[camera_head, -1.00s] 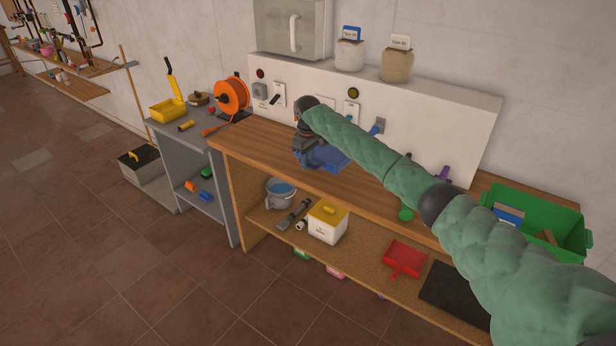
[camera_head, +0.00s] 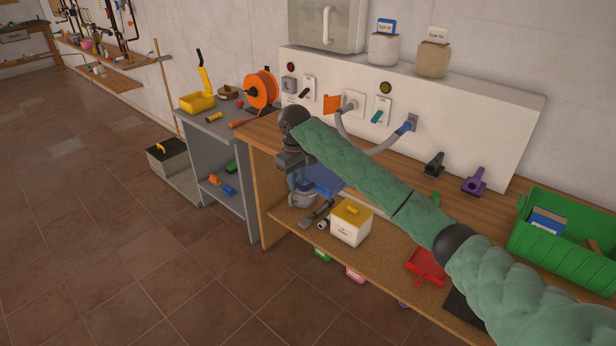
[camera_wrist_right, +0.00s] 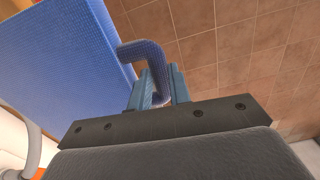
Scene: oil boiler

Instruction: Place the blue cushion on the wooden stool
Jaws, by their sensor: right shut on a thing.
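The blue cushion (camera_head: 324,181) is partly hidden behind my right arm in the head view, in front of the wooden workbench. In the right wrist view the cushion (camera_wrist_right: 62,55) fills the upper left, with a bent blue handle (camera_wrist_right: 148,62) on its side. My right gripper (camera_wrist_right: 158,88) is shut on that handle; it also shows at the end of the green-sleeved arm in the head view (camera_head: 295,180), its fingers hard to make out. No wooden stool shows in these frames. My left gripper is not in view.
The workbench (camera_head: 480,205) carries a green crate (camera_head: 560,238) at the right. Its lower shelf holds a white box with a yellow lid (camera_head: 351,224) and a red dustpan (camera_head: 427,266). A grey side table (camera_head: 222,130) stands left. The tiled floor (camera_head: 120,240) is open at lower left.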

